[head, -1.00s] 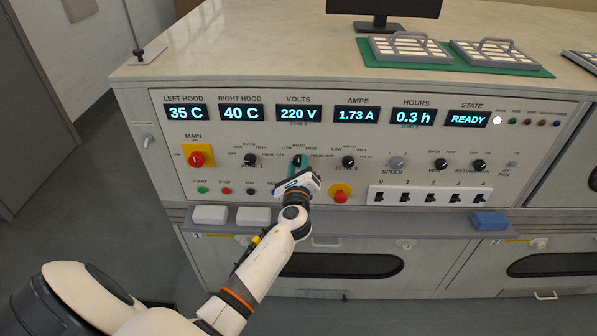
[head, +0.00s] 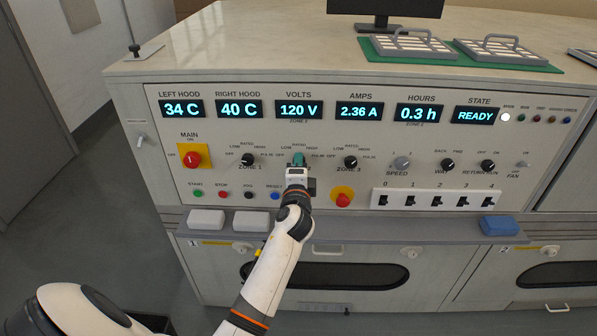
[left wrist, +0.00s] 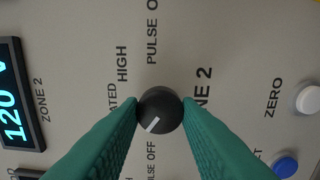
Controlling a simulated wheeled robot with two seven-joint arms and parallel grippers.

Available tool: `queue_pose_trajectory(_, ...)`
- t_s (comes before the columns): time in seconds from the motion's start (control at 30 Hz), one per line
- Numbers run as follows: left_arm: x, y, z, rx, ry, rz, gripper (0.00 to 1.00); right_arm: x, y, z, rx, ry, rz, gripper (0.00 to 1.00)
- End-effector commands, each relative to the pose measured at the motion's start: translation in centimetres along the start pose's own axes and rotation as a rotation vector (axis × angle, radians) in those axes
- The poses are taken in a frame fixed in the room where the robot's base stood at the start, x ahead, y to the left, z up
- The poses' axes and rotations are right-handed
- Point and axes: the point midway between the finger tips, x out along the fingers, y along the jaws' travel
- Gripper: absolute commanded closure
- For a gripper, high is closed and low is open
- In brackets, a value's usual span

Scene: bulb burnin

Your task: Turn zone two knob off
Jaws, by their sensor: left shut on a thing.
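The zone two knob (left wrist: 160,108) is black and round with a white pointer mark. In the left wrist view its mark points to the lower left, aslant of the word OFF below it. The LOW label is hidden behind a finger. My left gripper (head: 298,159) is shut on the knob, one green fingertip on each side. In the head view the fingers and wrist cover the knob. The volts display (head: 298,110) above reads 120 V; it also shows in the left wrist view (left wrist: 14,98). My right gripper is not in view.
The zone 1 knob (head: 247,160) and zone 3 knob (head: 350,162) stand on either side. A red stop button (head: 342,200) sits to the lower right, and a blue reset button (left wrist: 285,166) is close by. A ledge (head: 340,232) runs below the panel.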

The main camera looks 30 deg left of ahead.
Motion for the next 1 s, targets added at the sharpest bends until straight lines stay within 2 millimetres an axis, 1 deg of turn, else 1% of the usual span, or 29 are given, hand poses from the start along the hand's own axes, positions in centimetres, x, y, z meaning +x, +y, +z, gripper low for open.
queue_pose_trajectory(0.03,0.0,-0.4,0.0,-0.043,0.002,-0.003,0.93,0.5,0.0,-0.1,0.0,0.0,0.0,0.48)
queue_pose_trajectory(0.2,0.0,-0.4,0.0,-0.184,0.001,-0.003,0.93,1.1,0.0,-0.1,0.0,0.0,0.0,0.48)
queue_pose_trajectory(0.5,0.0,-0.3,0.0,-0.361,0.002,-0.004,0.93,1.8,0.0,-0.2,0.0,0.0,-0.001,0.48)
queue_pose_trajectory(0.7,0.0,-0.3,0.0,-0.42,0.001,-0.005,0.93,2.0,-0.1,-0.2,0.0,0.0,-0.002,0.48)
queue_pose_trajectory(1.0,0.0,-0.3,0.0,-0.44,0.002,-0.005,0.93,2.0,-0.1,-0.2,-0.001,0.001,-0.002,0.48)
